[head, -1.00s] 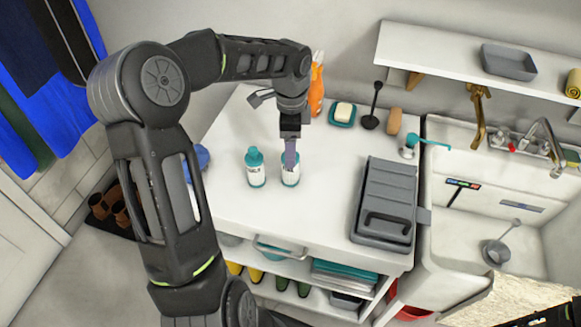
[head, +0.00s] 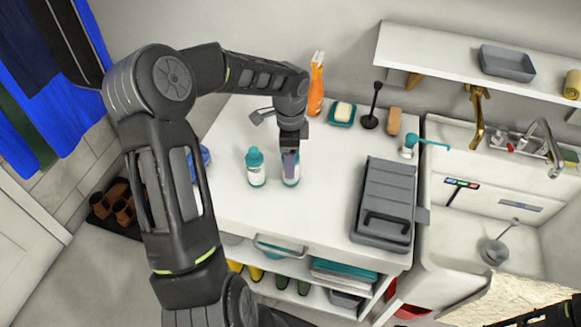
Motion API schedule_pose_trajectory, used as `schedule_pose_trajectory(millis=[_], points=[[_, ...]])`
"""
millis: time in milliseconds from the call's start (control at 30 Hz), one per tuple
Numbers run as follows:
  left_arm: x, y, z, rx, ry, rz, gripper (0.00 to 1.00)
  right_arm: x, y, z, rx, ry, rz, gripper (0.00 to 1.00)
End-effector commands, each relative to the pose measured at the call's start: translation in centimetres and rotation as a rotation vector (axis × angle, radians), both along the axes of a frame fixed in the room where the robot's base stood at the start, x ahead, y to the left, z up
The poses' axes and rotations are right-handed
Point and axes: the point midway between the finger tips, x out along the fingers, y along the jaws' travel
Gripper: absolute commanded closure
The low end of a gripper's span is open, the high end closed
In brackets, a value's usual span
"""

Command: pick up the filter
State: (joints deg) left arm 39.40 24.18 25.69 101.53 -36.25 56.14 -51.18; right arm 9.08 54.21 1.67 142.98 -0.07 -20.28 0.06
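I cannot make out anything that is clearly a filter. My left gripper (head: 290,160) points down over the white counter (head: 325,215), at the upper part of a teal and white bottle (head: 291,182). It hides the bottle's top. I cannot tell whether the fingers are closed on it. A similar bottle with a teal cap (head: 255,168) stands upright just left of it, apart from the gripper. My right gripper is not clearly in view; only a dark part shows at the bottom right corner, beside a pale, rough-textured surface (head: 515,298).
An orange spray bottle (head: 316,85), a soap dish (head: 342,114), a black plunger-like tool (head: 371,120) and a brown brush (head: 394,121) stand at the back. A grey case (head: 385,200) lies at the right, next to the sink (head: 480,225). A wall shelf (head: 440,55) hangs above.

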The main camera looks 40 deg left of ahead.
Motion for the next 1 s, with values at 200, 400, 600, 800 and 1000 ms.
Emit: schedule_pose_trajectory(millis=[200, 400, 600, 800, 1000], points=[[0.00, 0.00, 0.02, 0.000, 0.000, 0.000, 0.31, 0.00, 0.00, 0.00, 0.000, 0.000, 0.000, 0.64], [0.00, 0.00, 0.03, 0.000, 0.000, 0.000, 0.47, 0.00, 0.00, 0.00, 0.000, 0.000, 0.000, 0.64], [0.00, 0.00, 0.02, 0.000, 0.000, 0.000, 0.64, 0.00, 0.00, 0.00, 0.000, 0.000, 0.000, 0.64], [0.00, 0.00, 0.02, 0.000, 0.000, 0.000, 0.80, 0.00, 0.00, 0.00, 0.000, 0.000, 0.000, 0.64], [0.00, 0.00, 0.02, 0.000, 0.000, 0.000, 0.96, 0.00, 0.00, 0.00, 0.000, 0.000, 0.000, 0.64]])
